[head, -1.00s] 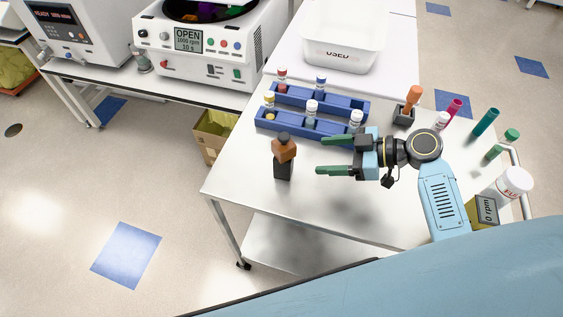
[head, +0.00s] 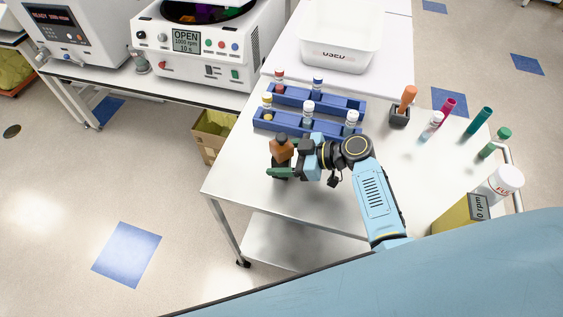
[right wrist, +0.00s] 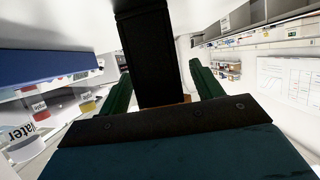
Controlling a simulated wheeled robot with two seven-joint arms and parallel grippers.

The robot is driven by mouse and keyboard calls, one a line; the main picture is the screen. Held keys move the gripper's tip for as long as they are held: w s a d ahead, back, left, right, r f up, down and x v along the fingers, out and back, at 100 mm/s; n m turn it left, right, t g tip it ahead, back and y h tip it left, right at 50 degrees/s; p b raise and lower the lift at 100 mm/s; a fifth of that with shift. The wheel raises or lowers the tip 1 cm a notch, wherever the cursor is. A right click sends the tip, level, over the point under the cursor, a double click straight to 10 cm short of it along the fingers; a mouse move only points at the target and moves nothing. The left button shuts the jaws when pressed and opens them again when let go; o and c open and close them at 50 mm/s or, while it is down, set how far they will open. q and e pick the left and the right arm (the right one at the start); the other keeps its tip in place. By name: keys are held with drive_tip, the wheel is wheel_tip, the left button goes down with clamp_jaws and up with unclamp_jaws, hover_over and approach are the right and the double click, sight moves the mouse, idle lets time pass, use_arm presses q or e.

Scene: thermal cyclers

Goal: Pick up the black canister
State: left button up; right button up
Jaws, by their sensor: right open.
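The black canister (head: 281,153) stands upright near the left edge of the white table, with a brown-orange upper part and a dark top. My right gripper (head: 277,160) is open around it from the right, its near green finger crossing in front of the lower black part. In the right wrist view the canister's black body (right wrist: 152,55) rises between the two green fingers (right wrist: 160,75), with a gap showing on the right side; contact on the left is unclear. My left gripper is not in view.
Blue racks (head: 319,100) with several capped vials stand just behind the canister. An orange-handled item in a dark holder (head: 399,117), loose tubes (head: 480,122) and a white-lidded jar (head: 505,180) are at right. A white bin (head: 340,50) is at the back. The front left tabletop is clear.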

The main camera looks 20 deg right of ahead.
drive_tip(key=c, duration=1.2)
drive_tip(key=shift+c, duration=0.2)
drive_tip(key=shift+r, duration=0.1)
